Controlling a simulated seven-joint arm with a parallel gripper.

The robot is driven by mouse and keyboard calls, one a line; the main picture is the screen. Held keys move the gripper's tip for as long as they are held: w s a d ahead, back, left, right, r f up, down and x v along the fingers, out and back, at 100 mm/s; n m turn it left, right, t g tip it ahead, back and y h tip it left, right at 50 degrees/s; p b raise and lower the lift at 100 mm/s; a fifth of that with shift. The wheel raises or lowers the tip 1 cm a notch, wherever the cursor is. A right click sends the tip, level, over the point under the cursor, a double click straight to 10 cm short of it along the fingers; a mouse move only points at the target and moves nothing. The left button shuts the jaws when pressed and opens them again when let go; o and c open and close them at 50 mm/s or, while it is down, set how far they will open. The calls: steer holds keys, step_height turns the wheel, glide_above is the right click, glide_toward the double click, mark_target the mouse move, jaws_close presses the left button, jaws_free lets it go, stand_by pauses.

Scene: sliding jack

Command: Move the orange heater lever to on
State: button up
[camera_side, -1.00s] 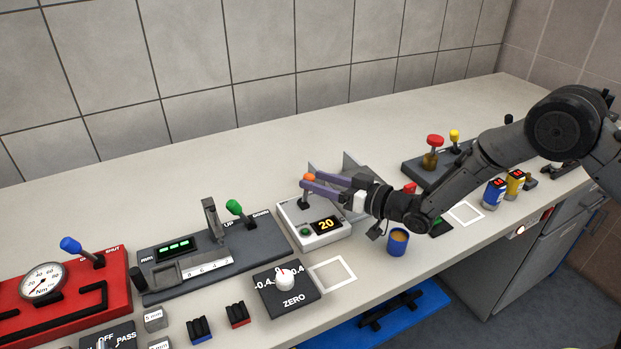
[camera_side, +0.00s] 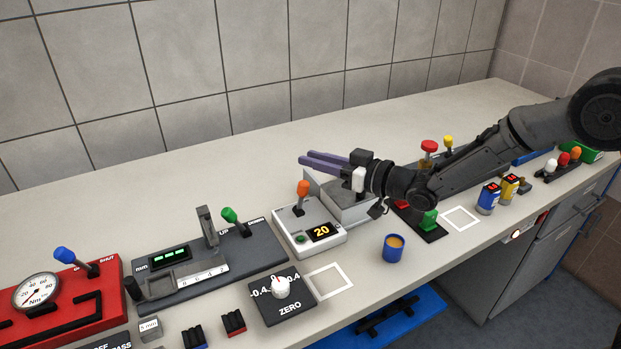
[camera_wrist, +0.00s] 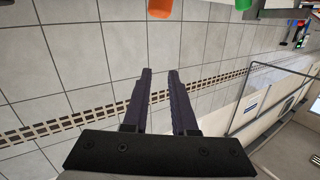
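The orange heater lever (camera_side: 302,188) stands on a light grey heater box (camera_side: 298,242). The lever stands roughly upright with a slight lean; I cannot read an on or off mark. My gripper (camera_side: 305,157) is above and behind the lever knob, clear of it, with its purple fingers pointing left. In the wrist view the fingers (camera_wrist: 160,70) have a gap between them and hold nothing. The orange knob (camera_wrist: 159,8) is cut off at the top edge, beyond the fingertips.
A grey open bin (camera_side: 352,212) stands right of the heater box, under my wrist. The green-lever slide device (camera_side: 180,270) is to the left. A ZERO dial box (camera_side: 288,302) and a blue cup (camera_side: 394,248) are in front. The bench behind is clear.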

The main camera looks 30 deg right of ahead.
steer(key=shift+d+r+n+t, duration=0.3)
steer(key=shift+r+n, duration=0.1)
steer(key=shift+n, duration=0.3)
steer(key=shift+c, duration=1.1)
steer(key=shift+w+d+r+n+t+h, duration=0.1)
steer(key=shift+d+r+n+t+h, duration=0.05)
steer(key=shift+d+n+t+h, duration=0.3)
jaws_close()
steer(key=s+a+f+n+t+h, duration=0.2)
steer(key=s+f+n+h, duration=0.35)
steer(key=s+n, duration=0.4)
steer(key=n+y, duration=0.2)
glide_above(304, 225)
steer(key=s+a, duration=0.2)
steer(key=a, duration=0.1)
steer(key=f, duration=0.2)
steer(key=shift+w+a+f, duration=0.2)
steer(key=shift+f, duration=0.2)
steer(key=shift+w+d+f, duration=0.15)
steer(key=shift+w+d, duration=0.15)
steer(key=shift+d, duration=0.3)
steer(key=shift+w+d+f, duration=0.1)
steer(key=shift+w+d, duration=0.15)
steer(key=shift+d, duration=0.3)
steer(key=shift+w+d+f, duration=0.15)
steer(key=shift+w+d, duration=0.15)
steer(key=shift+d, duration=0.3)
